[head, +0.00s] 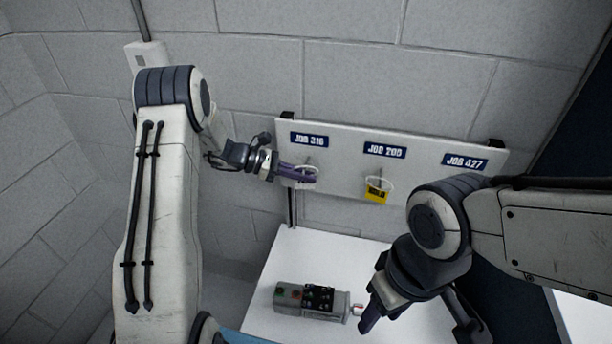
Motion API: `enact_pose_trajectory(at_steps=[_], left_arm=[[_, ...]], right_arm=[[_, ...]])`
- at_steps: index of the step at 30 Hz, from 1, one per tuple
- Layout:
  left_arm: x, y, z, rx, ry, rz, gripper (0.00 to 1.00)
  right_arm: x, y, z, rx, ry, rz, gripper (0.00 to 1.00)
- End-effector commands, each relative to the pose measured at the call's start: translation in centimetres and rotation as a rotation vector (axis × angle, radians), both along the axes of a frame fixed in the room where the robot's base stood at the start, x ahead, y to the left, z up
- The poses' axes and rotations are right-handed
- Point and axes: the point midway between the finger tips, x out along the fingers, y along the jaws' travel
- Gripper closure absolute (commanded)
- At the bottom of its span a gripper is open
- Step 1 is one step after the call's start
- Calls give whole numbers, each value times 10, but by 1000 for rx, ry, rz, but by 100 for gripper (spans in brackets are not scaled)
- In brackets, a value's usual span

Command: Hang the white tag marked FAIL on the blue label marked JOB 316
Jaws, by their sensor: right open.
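The blue label marked JOB 316 (309,140) is at the left end of a white wall board. A peg shows just below it. My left gripper (300,174) is at the board below this label, with its purple fingers at the peg. A thin white loop (314,170) shows right at the fingertips. The fingers partly hide it, and I cannot read FAIL anywhere. I cannot tell whether the fingers are shut on it. My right gripper (418,322) is open over the white table, with its fingers apart.
The white board (335,165) also bears blue labels JOB 208 (384,150) and JOB 427 (465,162). A yellow tag (376,191) hangs below JOB 208. A grey servo unit (312,302) lies on the white table (300,255), its shaft end near my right gripper.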

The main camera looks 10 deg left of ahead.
Motion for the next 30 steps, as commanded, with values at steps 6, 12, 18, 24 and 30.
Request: enact_pose_trajectory(at_steps=[6,12,18,24,30], left_arm=[[0,0,0,0,0,0,59],[0,1,0,0,0,1,59],[-5,23,9,2,-2,4,59],[-15,59,24,2,-3,4,59],[-23,85,36,2,-2,2,59]], right_arm=[[0,0,0,0,0,0,50],[0,0,0,0,0,0,50],[0,0,-3,0,0,0,50],[0,0,-7,0,0,0,50],[0,0,-9,0,0,0,50]])
